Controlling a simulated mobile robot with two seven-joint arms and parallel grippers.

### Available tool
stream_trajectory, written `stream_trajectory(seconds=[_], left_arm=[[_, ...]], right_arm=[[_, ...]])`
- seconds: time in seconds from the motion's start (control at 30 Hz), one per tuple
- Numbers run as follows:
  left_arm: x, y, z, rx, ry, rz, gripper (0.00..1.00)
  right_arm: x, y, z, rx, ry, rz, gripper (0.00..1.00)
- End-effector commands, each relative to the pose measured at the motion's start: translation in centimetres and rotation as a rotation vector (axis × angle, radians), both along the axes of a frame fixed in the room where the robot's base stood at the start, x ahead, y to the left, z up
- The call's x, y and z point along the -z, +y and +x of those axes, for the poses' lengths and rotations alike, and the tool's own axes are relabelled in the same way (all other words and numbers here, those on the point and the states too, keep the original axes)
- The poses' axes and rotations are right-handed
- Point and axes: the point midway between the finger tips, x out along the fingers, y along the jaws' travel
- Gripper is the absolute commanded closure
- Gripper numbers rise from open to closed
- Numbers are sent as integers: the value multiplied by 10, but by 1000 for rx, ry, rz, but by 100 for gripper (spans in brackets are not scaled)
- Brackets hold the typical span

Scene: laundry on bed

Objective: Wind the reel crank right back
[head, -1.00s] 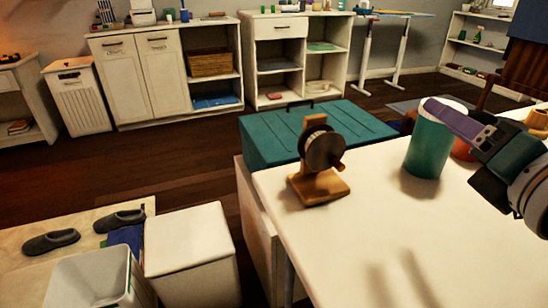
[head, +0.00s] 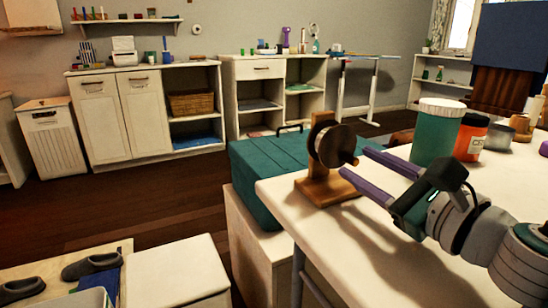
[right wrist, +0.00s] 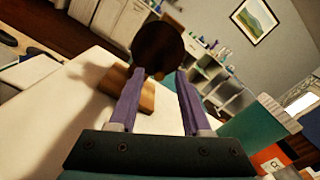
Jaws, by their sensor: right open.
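The reel (head: 331,144) is a dark round disc on a wooden stand (head: 322,187), upright near the table's left corner. Its short brown crank knob (head: 351,161) sticks out at the lower right of the disc. My right gripper (head: 357,163) is open and empty, its purple fingers pointing left at the knob. I cannot tell whether the knob lies between the tips or just beyond them. In the right wrist view the dark disc (right wrist: 158,47) is straight ahead beyond the fingertips, with the wooden base partly hidden behind the fingers. My left gripper is out of view.
A teal tub with a white lid (head: 437,135) stands just behind my right gripper, with an orange jar (head: 470,138) beside it. A teal chest (head: 262,170) is behind the table's left edge. The white table top (head: 325,235) in front of the reel is bare.

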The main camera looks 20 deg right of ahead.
Motion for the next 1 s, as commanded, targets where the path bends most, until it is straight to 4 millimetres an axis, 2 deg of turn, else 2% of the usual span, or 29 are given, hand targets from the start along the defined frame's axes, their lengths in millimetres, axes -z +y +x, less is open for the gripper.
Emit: stream_trajectory(seconds=[0.13,0.4,0.83,1.0], left_arm=[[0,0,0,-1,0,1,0],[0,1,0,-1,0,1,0],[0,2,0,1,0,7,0],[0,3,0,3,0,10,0]], right_arm=[[0,1,10,0,0,-1,52],[0,1,11,0,0,0,52],[0,1,11,0,0,1,99],[0,1,11,0,0,1,100]])
